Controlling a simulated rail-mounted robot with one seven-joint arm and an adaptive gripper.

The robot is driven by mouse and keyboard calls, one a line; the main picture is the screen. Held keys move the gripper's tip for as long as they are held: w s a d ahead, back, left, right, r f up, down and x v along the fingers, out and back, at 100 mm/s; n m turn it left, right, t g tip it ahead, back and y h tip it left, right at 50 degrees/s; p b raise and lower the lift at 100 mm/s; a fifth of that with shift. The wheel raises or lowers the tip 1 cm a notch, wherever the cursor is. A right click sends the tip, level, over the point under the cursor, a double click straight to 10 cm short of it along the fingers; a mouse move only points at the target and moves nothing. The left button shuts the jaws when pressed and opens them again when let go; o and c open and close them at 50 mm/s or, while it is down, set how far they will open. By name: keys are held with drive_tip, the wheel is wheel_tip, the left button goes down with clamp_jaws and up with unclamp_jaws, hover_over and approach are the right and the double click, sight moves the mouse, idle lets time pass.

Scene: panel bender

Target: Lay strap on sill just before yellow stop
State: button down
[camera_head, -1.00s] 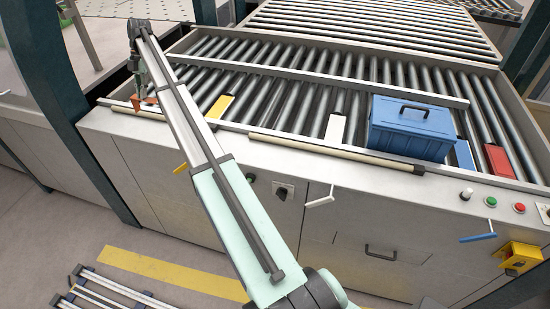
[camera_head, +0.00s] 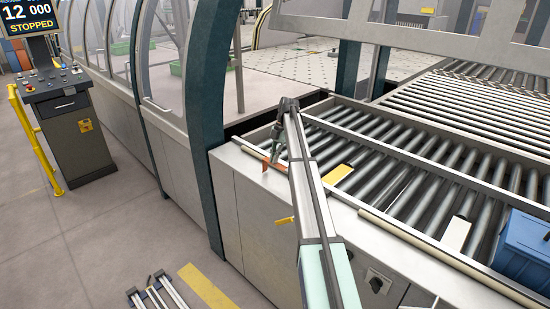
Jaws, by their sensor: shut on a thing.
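My gripper (camera_head: 275,153) is at the left end of the roller table, over its front sill (camera_head: 252,149). It is shut on a small orange-red piece (camera_head: 267,165), which looks like the strap. The piece hangs at the fingertips beside the sill; I cannot tell whether it touches. The arm partly hides this area. The yellow stop (camera_head: 338,174) is a flat yellow block on the rollers near the front edge, to the right of my gripper, with my arm between them.
A pale stop (camera_head: 455,234) and a blue box (camera_head: 524,246) are further right. A light bar (camera_head: 440,257) runs along the front edge. A yellow lever (camera_head: 285,220) sticks out of the front panel. A dark green post (camera_head: 206,120) stands close left of my gripper.

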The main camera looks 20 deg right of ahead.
drive_tip(key=shift+f, duration=0.25)
drive_tip(key=shift+f, duration=0.15)
drive_tip(key=c, duration=1.3)
unclamp_jaws()
